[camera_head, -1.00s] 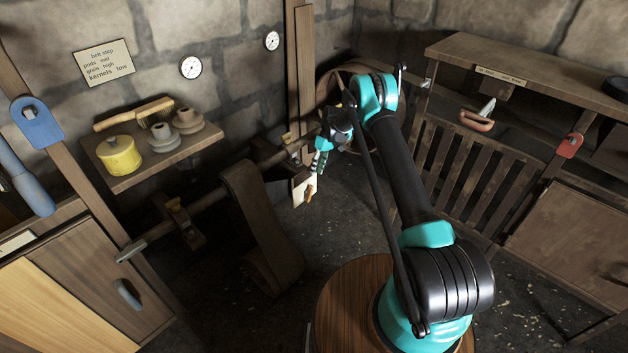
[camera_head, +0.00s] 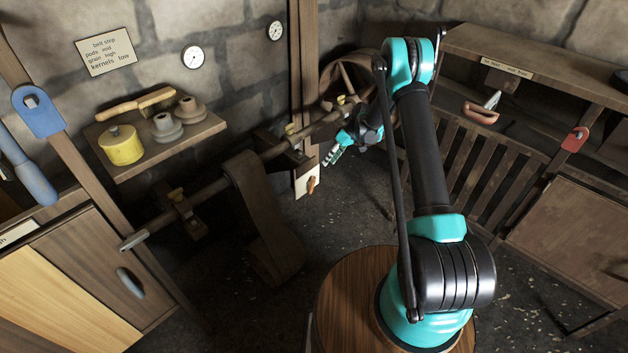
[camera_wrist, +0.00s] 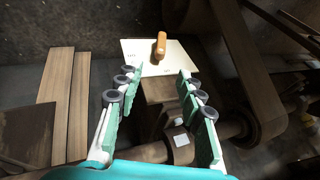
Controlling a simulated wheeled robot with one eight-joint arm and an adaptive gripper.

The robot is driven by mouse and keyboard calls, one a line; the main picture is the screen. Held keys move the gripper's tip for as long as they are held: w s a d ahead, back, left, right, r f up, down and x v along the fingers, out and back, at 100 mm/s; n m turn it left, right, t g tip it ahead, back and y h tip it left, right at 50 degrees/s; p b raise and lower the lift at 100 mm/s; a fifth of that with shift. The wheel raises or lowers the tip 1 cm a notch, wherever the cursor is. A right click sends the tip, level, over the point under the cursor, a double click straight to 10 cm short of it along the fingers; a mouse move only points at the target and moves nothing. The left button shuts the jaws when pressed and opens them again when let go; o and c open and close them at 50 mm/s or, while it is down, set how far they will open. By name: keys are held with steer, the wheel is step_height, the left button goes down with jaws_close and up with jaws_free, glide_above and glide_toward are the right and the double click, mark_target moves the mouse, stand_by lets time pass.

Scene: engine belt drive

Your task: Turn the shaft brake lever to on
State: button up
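The brake lever (camera_head: 311,185) is a small orange-brown handle on a pale plate (camera_head: 300,187) at the foot of the wooden post. In the wrist view the lever (camera_wrist: 160,47) stands roughly upright in the picture on the pale plate (camera_wrist: 133,52). Small marks on the plate are too small to read. My gripper (camera_head: 331,159) is up and to the right of the plate in the head view. In the wrist view my gripper (camera_wrist: 160,74) is open, with its two fingers apart and the lever beyond the fingertips, apart from them.
A long shaft (camera_head: 215,188) with a wide brown belt (camera_head: 255,205) runs beside the plate; its bearing block (camera_wrist: 178,140) lies below the fingers in the wrist view. A shelf (camera_head: 190,140) holds a yellow pot. A slatted wooden panel (camera_head: 470,170) stands at right.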

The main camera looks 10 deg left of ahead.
mark_target(315, 180)
steer(key=shift+t+y, duration=0.3)
steer(key=x, duration=1.1)
steer(key=s+x, duration=0.1)
steer(key=x, duration=0.4)
steer(key=shift+d+f, duration=0.15)
steer(key=shift+f, duration=0.15)
jaws_close()
